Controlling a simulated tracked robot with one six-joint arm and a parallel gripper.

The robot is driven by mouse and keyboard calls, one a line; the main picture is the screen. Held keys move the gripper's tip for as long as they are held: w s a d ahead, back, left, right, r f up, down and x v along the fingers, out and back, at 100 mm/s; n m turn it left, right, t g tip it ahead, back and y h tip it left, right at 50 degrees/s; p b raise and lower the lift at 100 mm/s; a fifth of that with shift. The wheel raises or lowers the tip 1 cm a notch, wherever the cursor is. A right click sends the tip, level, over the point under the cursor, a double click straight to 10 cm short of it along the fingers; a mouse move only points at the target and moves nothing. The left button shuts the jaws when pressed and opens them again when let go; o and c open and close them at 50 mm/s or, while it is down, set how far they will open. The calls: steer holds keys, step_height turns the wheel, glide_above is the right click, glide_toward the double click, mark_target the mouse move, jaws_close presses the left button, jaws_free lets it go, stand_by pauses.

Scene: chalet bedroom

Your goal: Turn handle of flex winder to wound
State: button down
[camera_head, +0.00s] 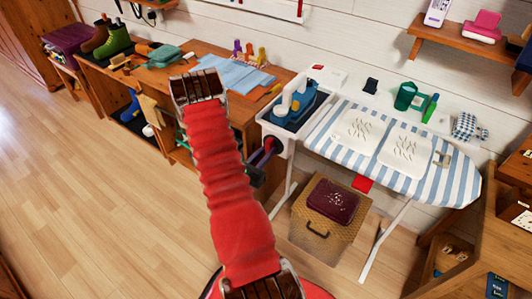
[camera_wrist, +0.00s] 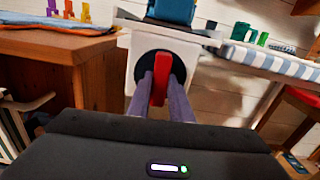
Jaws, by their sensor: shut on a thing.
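The flex winder is a black round disc (camera_wrist: 147,64) on the front of a white housing (camera_wrist: 128,44) at the end of the ironing board. Its red handle (camera_wrist: 159,86) stands nearly upright across the disc. My gripper (camera_wrist: 161,84) is shut on the red handle, with one purple-grey finger on each side. In the head view my gripper (camera_head: 264,154) is beside the housing, partly hidden by my red arm. The handle's exact angle is hard to tell there.
The striped ironing board (camera_head: 455,187) extends right of the housing, with a blue iron (camera_head: 297,103) in its rest. A wooden desk (camera_head: 180,70) stands close on the left. A wicker basket (camera_head: 318,235) stands under the board. The wooden floor at left is clear.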

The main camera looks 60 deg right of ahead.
steer(key=n, duration=0.4)
steer(key=shift+n, duration=0.3)
steer(key=n, duration=0.4)
steer(key=shift+w+n, duration=0.1)
steer(key=shift+n, duration=0.2)
steer(key=n, duration=0.4)
steer(key=shift+n, duration=0.3)
steer(key=n, duration=0.3)
steer(key=shift+w+n, duration=0.1)
steer(key=shift+n, duration=0.2)
steer(key=n, duration=0.3)
steer(key=shift+f+n, duration=0.1)
steer(key=shift+n, duration=0.2)
steer(key=n, duration=0.4)
steer(key=shift+n, duration=0.3)
steer(key=n, duration=0.4)
steer(key=shift+n, duration=2.3)
